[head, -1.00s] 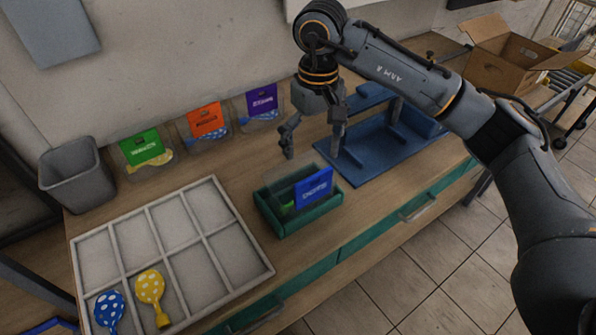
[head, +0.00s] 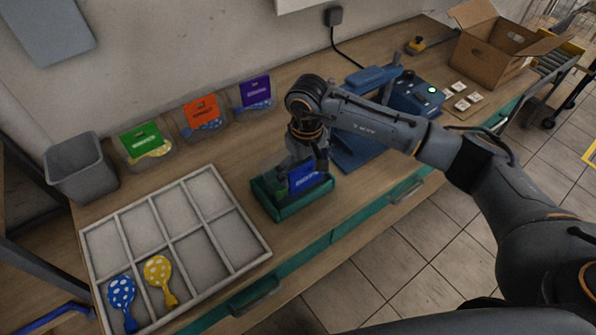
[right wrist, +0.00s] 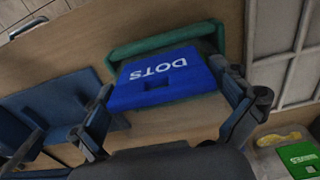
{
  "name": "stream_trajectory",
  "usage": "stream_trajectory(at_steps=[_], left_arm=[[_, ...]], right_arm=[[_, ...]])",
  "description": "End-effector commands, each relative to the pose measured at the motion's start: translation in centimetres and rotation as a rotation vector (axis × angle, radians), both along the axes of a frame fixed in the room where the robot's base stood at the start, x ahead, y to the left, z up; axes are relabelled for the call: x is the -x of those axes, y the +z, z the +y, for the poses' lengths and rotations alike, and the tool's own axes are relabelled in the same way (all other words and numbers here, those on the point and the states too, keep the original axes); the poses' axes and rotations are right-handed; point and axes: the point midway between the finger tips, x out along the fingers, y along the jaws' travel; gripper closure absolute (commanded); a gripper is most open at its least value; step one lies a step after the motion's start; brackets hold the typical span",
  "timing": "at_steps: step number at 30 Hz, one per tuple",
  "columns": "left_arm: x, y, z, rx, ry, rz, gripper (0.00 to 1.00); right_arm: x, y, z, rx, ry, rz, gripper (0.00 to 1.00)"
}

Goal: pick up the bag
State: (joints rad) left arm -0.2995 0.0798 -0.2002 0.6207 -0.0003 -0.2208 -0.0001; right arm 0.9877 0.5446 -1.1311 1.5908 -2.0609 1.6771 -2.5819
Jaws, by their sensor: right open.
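The bag has a blue header card (head: 304,178) and stands in a small green tray (head: 292,208) on the table. In the right wrist view the blue card (right wrist: 160,80) reads "DOTS" and lies between my finger pads; the green tray (right wrist: 150,44) is just beyond it. My right gripper (head: 308,166) is open at the bag, one finger on each side of the card (right wrist: 163,88). I cannot tell whether either finger touches it. The bag's lower part is mostly hidden by the card, tray and gripper. My left gripper is not in view.
Bags with green (head: 140,138), orange (head: 201,110) and purple (head: 256,92) cards stand along the wall. A grey bin (head: 82,176), a blue machine (head: 412,96) and a cardboard box (head: 488,62) also stand here.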

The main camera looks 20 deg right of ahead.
Motion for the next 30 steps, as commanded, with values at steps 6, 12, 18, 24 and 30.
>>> stream_trajectory(at_steps=[6,12,18,24,30], left_arm=[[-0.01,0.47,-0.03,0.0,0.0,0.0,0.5],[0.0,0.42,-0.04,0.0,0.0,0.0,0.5],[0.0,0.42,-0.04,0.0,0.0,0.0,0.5],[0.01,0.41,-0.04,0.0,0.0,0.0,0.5],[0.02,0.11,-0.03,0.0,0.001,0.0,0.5]], right_arm=[[0.01,-1.21,-0.02,0.0,0.0,0.0,0.0],[0.0,-1.21,-0.02,0.0,0.0,-0.001,0.12],[0.0,-1.19,-0.02,0.0,0.0,-0.001,0.29],[0.0,-1.18,-0.02,0.0,0.0,-0.001,0.29],[-0.11,-0.51,-0.02,0.0,0.0,-0.004,0.29]])
